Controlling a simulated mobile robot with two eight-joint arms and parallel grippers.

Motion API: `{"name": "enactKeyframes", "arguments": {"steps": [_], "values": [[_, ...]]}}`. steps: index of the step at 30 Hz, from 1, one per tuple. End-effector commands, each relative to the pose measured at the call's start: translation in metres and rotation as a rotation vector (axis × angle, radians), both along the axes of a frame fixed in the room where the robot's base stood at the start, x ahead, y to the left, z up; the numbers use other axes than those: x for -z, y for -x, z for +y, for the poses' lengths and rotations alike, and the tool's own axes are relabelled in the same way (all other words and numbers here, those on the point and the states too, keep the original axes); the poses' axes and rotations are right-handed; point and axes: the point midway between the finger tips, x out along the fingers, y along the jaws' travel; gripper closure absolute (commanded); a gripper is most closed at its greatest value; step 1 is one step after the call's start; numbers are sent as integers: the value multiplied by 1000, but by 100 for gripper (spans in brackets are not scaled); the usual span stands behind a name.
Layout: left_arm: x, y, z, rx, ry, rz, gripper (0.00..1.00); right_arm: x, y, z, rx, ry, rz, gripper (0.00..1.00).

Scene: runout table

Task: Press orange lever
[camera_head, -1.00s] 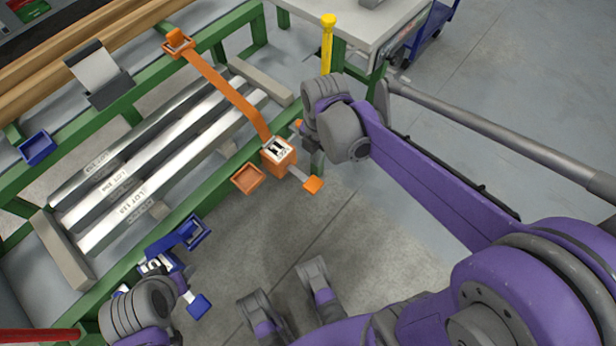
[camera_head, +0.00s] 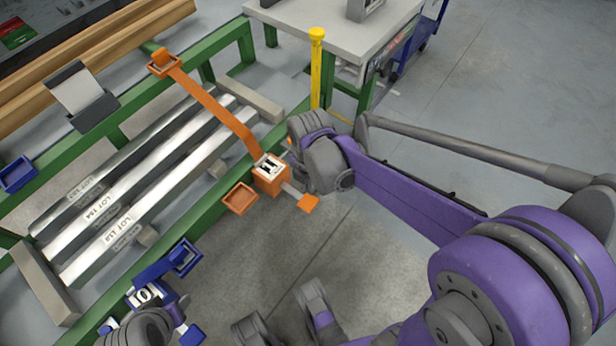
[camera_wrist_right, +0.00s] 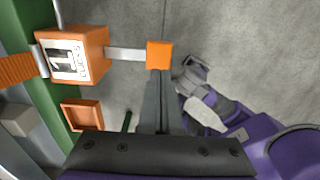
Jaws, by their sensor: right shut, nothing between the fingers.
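The orange lever is a grey metal arm with a square orange pad (camera_head: 307,202), sticking out from an orange box (camera_head: 270,178) labelled "1" on the green frame. In the right wrist view the pad (camera_wrist_right: 160,54) is level with the box (camera_wrist_right: 75,53). My right gripper (camera_wrist_right: 160,78) is shut and empty, its fingertips just at the near edge of the pad in that view. I cannot tell whether they touch. In the head view its fingers are hidden by my wrist, right of the box. My left wrist shows at the lower left edge; its fingers are hidden.
A blue box (camera_head: 145,297) labelled "0" with a blue lever pad (camera_head: 192,335) is at lower left. An empty orange tray (camera_head: 240,198) hangs beside the orange box. A yellow post (camera_head: 316,75) stands behind my right wrist. The floor right of the frame is open.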

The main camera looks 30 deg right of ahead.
Motion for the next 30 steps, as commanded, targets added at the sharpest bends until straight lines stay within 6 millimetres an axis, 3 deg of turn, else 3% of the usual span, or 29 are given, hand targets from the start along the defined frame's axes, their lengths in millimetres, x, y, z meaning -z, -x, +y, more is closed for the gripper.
{"name": "enactKeyframes", "arguments": {"steps": [3, 9, 30], "values": [[13, -1, 0, 0, 0, 4, 50, 28, 0, 0, 0, -1, 1, 100], [25, -3, 0, 0, 0, 8, 50, 54, 0, 0, 0, -1, 1, 100], [28, -3, 0, 0, 0, 9, 50, 64, 2, -1, 2, -10, -27, 100]]}}
